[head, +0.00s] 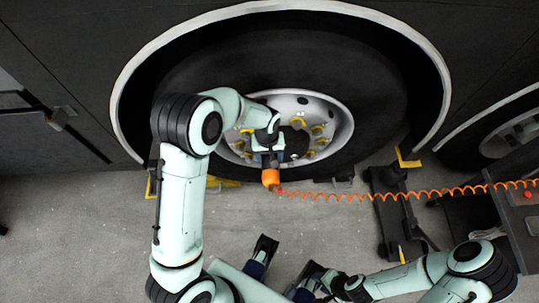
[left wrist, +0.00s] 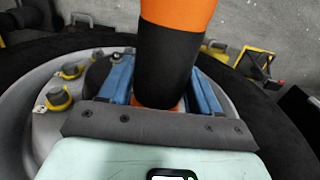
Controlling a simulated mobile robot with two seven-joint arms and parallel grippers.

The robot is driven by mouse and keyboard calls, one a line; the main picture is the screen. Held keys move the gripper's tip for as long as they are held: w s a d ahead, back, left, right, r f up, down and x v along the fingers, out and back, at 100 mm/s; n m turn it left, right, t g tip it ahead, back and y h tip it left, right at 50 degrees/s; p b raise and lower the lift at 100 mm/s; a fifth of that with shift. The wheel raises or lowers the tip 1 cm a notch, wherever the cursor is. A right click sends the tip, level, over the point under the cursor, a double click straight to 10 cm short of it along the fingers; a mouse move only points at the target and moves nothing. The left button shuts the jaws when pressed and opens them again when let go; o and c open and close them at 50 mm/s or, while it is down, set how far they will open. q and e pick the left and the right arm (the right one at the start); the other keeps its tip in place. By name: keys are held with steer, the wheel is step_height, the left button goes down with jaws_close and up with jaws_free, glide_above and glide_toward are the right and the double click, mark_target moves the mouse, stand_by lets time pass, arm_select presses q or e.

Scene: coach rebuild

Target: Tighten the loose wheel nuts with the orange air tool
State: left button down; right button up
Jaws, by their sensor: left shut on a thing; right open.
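The orange air tool (head: 270,179) is in my left gripper (head: 268,159), in front of the lower part of the wheel hub. In the left wrist view the tool (left wrist: 170,60), orange with a black band, stands between the two blue fingers (left wrist: 160,88). The wheel (head: 318,105) has a silver rim. Several nuts with yellow markers (head: 317,130) ring its hub, and some also show in the left wrist view (left wrist: 58,98). I cannot tell which are loose. The tool's working end is hidden. My right gripper (head: 290,255) is open and empty, low in front of the wheel.
A coiled orange hose (head: 400,196) runs from the tool to a dark cart (head: 520,205) at the right. A dark stand (head: 388,205) is on the floor below the hose. Yellow pieces (head: 220,183) lie under the tyre. The grey floor (head: 90,225) at the left is clear.

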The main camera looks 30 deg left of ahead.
mark_target(271, 173)
arm_select(q)
steer(key=shift+w+a+r, duration=0.15)
steer(key=shift+w+a, duration=0.05)
steer(key=shift+w, duration=0.2)
stand_by(1.4)
steer(key=shift+s, duration=0.1)
stand_by(0.5)
steer(key=shift+s+d+p, duration=0.15)
steer(key=shift+s+d, duration=0.55)
steer(key=shift+s, duration=0.4)
steer(key=shift+s+d+p, duration=0.15)
steer(key=shift+s+d, duration=0.5)
steer(key=shift+s, duration=0.4)
steer(key=shift+s+d+p, duration=0.15)
steer(key=shift+s+d, duration=0.55)
steer(key=shift+s, duration=0.4)
